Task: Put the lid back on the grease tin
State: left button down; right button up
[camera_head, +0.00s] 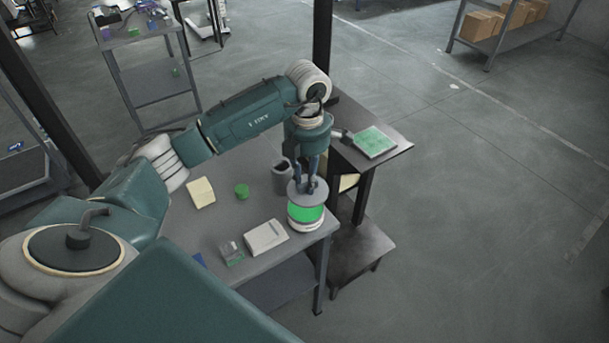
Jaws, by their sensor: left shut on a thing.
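The grease tin (306,214) is a round tin with a bright green band and a pale base, upright near the right corner of the grey table (215,225). A flat grey round lid (296,195) is directly over the tin's top and looks level. I cannot tell whether it is seated or just above the rim. My left gripper (311,187) points straight down and is shut on the lid near its middle, hiding part of it. My right gripper does not show.
A dark cup (282,179) stands close behind the tin. A white flat box (265,237), a clear container (232,254), a green cylinder (242,191) and a yellow pad (201,193) lie to the left. A side table with a green panel (375,141) stands behind right.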

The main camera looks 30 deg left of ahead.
pick_arm(q)
jog(key=shift+a+f+n, duration=0.3)
jog(key=shift+a+n, duration=0.15)
jog(key=shift+n, duration=0.25)
jog(key=shift+f+b, duration=0.7)
jog(key=shift+f, duration=0.35)
notch_tip(320, 180, down, 2)
jog(key=shift+f+b, duration=0.25)
jog(key=shift+b, duration=0.6)
jog(key=shift+f+b, duration=0.65)
jog(key=shift+f, duration=0.2)
jog(key=shift+f+b, duration=0.15)
jog(key=shift+b, duration=0.2)
jog(key=c, duration=1)
grip_release()
